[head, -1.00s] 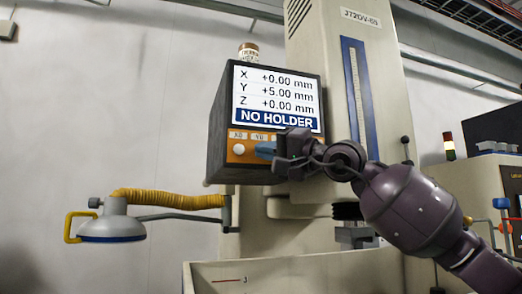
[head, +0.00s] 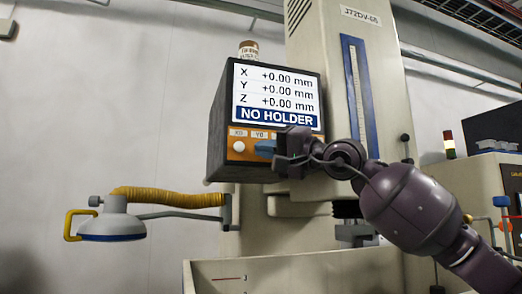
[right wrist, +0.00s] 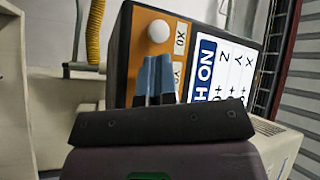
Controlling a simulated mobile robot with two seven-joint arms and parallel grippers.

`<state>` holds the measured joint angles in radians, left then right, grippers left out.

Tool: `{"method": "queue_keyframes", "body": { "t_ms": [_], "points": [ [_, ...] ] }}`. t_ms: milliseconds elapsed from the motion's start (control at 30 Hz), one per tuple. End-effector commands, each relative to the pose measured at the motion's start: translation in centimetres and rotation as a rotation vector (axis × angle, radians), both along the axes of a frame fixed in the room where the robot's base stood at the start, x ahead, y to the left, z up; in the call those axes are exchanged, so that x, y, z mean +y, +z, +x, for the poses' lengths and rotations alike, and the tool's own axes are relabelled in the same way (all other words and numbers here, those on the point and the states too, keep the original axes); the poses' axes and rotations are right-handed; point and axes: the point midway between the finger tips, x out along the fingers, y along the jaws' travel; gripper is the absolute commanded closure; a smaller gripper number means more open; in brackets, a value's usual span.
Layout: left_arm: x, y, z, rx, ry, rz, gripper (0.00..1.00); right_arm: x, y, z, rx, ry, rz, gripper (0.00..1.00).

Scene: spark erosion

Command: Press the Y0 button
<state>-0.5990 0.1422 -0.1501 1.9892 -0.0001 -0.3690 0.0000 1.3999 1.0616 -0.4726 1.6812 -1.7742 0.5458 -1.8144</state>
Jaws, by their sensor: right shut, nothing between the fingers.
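The control box (head: 217,130) hangs on the machine column. Its screen (head: 277,95) reads X +0.00, Y +0.00, Z +0.00 mm and "NO HOLDER". Below the screen is an orange strip (head: 233,157) with a round white button (head: 239,146) under the X0 label. The Y0 label (head: 259,134) sits to its right. My right gripper (head: 265,149) is shut, its blue fingertips at the strip just under the Y0 label. In the right wrist view the fingertips (right wrist: 154,80) cover the spot beside Y0, so that button is hidden. The X0 button (right wrist: 158,31) shows clear there. My left gripper is out of view.
A small jar (head: 248,50) stands on the box. The machine column (head: 310,45) rises behind, with a pale tank (head: 300,272) below. Open space lies left of the box.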

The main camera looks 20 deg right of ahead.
Motion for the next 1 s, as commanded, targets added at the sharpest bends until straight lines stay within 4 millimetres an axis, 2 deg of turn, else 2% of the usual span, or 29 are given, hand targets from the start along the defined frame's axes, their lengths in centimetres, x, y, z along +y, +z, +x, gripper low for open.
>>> {"method": "queue_keyframes", "body": {
  "t_ms": [267, 600, 1000],
  "points": [
    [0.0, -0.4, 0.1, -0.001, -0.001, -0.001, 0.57, 0.0, 0.0, -0.6, -0.004, 0.001, 0.0, 1.0],
    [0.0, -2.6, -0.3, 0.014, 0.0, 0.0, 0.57, -0.1, -0.2, -3.3, -0.003, 0.001, -0.001, 1.0],
    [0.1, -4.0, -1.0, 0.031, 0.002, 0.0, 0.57, -0.2, 0.0, -5.9, -0.002, 0.0, -0.001, 1.0]
  ]
}}
